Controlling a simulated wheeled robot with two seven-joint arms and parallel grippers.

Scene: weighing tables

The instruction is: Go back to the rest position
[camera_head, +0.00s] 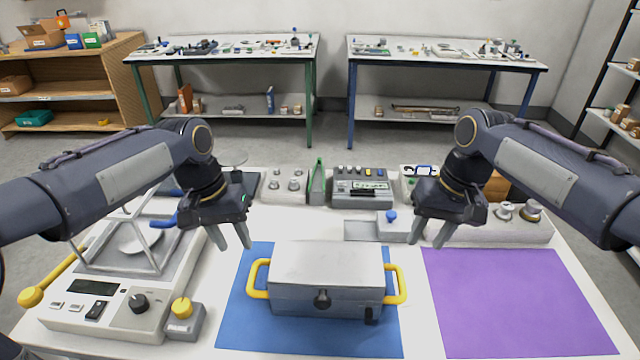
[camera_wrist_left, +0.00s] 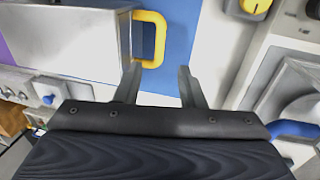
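My left gripper (camera_head: 231,238) hangs fingers down above the table, just up and left of the grey case. In the left wrist view its two fingers (camera_wrist_left: 160,85) are spread with nothing between them. My right gripper (camera_head: 430,236) hangs above the table to the right of the case; its fingers look parted and nothing shows between them. The grey lidded case (camera_head: 327,277) with yellow side handles sits on the blue mat (camera_head: 245,325). Its left handle (camera_wrist_left: 150,40) shows beyond the fingers in the left wrist view, apart from them.
A weighing scale (camera_head: 128,318) with a wire frame stands on the left of the table (camera_head: 425,325). A purple mat (camera_head: 515,300) lies empty on the right. Small devices (camera_head: 362,186) line the back edge. Two side tables and a shelf stand behind.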

